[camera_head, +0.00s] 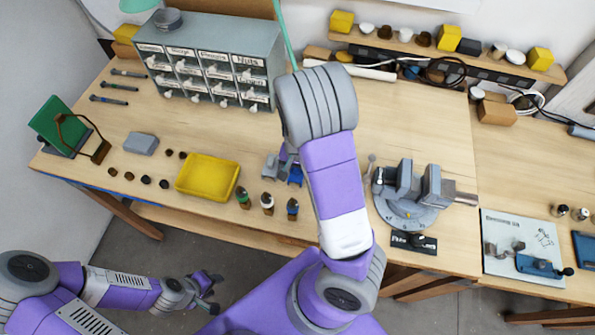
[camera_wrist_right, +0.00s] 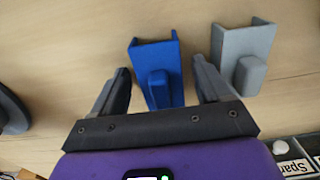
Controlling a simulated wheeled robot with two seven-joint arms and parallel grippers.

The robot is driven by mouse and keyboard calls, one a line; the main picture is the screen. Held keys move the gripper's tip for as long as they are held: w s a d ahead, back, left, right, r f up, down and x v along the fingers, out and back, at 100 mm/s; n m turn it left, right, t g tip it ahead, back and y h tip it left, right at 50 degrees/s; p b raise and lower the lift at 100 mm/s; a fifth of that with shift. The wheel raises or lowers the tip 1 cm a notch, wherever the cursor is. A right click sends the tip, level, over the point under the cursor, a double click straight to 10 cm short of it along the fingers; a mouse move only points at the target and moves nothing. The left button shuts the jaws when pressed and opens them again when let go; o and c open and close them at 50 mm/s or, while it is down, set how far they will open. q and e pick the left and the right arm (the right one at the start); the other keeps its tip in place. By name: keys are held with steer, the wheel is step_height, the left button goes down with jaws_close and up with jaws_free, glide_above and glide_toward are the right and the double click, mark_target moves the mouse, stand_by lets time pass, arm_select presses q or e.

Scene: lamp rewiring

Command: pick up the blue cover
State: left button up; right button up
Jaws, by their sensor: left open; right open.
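The blue cover (camera_wrist_right: 153,58) lies on the wooden table, a channel-shaped piece with a raised block. In the head view only part of the blue cover (camera_head: 295,176) shows beside my right arm. My right gripper (camera_wrist_right: 161,80) is open, its fingers on either side of the blue cover in the wrist view. I cannot tell whether they touch it. A similar grey cover (camera_wrist_right: 246,42) lies beside it, just outside one finger; it also shows in the head view (camera_head: 269,170). My left gripper (camera_head: 212,292) is open and empty, low in front of the table.
A yellow tray (camera_head: 207,178) and several small bulb-like parts (camera_head: 267,203) stand near the covers. A labelled drawer cabinet (camera_head: 215,62) is behind. A vise (camera_head: 410,195) stands right of my arm. Bare table lies between cabinet and tray.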

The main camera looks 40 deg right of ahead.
steer(key=shift+r, duration=0.1)
steer(key=c, duration=1.1)
